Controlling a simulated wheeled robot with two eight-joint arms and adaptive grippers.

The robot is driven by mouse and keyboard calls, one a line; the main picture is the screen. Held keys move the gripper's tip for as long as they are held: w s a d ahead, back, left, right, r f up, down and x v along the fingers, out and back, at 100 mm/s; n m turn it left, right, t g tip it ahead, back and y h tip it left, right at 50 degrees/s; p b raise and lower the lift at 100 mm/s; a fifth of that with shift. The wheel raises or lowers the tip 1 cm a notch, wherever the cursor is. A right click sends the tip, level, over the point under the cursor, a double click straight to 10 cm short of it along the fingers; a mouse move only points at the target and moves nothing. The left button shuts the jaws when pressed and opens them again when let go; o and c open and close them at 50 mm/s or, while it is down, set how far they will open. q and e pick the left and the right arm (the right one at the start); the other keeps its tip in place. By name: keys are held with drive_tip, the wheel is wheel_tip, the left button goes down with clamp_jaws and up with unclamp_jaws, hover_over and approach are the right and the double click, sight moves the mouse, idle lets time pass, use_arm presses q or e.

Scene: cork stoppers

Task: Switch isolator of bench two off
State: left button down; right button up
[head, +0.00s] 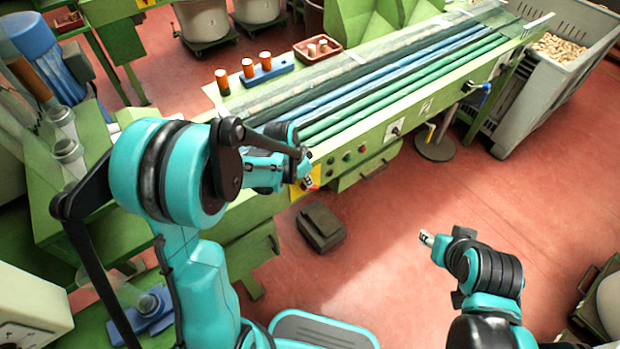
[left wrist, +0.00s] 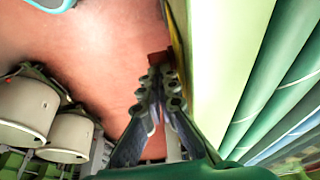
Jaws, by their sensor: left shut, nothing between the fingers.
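The isolator is a red knob on a yellow plate (head: 299,190) at the near left end of the green bench front, mostly covered by my left gripper. My left gripper (head: 308,183) is at the knob, shut with nothing held. In the left wrist view the closed fingers (left wrist: 160,85) point at the red knob (left wrist: 158,57), which shows just beyond the fingertips; whether they touch I cannot tell. The knob's turn position is hidden. My right gripper (head: 427,239) is over open floor at the lower right, too small to read.
Several push buttons (head: 347,157) and a white-plated switch (head: 396,130) sit right of the isolator on the bench front. A dark pedal box (head: 322,227) lies on the floor below. A grey crate of corks (head: 535,95) stands at the far right.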

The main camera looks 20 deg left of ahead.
sight(305, 186)
use_arm(q)
drive_tip(key=shift+s+a+f, duration=0.15)
drive_tip(key=shift+s+a, duration=0.2)
drive_tip(key=shift+s, duration=0.05)
drive_tip(key=shift+r+p, duration=0.5)
drive_tip(key=shift+r, duration=0.3)
drive_tip(key=shift+d+r+p, duration=0.1)
drive_tip(key=shift+r+p, duration=0.3)
drive_tip(key=shift+r, duration=0.15)
wheel_tip(305, 186, up, 3)
drive_tip(key=shift+w+r+p, duration=0.1)
drive_tip(key=shift+p, duration=1.15)
drive_tip(key=s+a+r+p, duration=0.2)
drive_tip(key=s+a, duration=0.4)
drive_tip(key=s, duration=0.1)
drive_tip(key=shift+s, duration=0.3)
